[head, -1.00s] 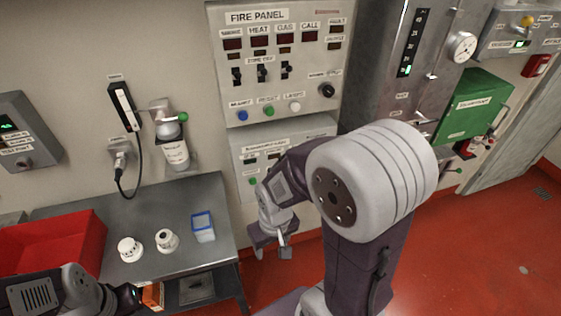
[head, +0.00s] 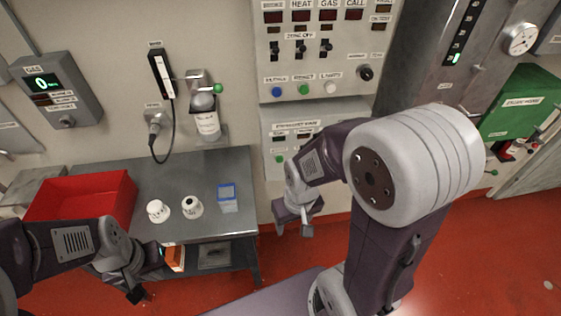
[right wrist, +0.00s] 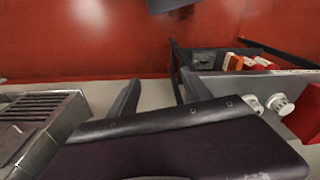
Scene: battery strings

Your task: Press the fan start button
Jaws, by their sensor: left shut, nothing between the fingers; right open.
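I cannot read which button is the fan start button. A lower wall panel (head: 325,113) under the fire panel bears small dark displays and a green button (head: 281,159) at its lower left; my right arm covers part of it. My right gripper (head: 293,230) is open and empty, pointing down in front of the wall below that green button, apart from it. My left gripper (head: 137,294) is shut and empty, low in front of the table's left part. The right wrist view looks over the red floor and the table, with no button in it.
The fire panel (head: 325,60) has blue, green and white buttons. The metal table (head: 180,171) holds a red bin (head: 85,195), two white detectors (head: 158,211) (head: 192,207) and a blue-topped container (head: 228,198). A green box (head: 520,103) hangs at right. Red floor is open at right.

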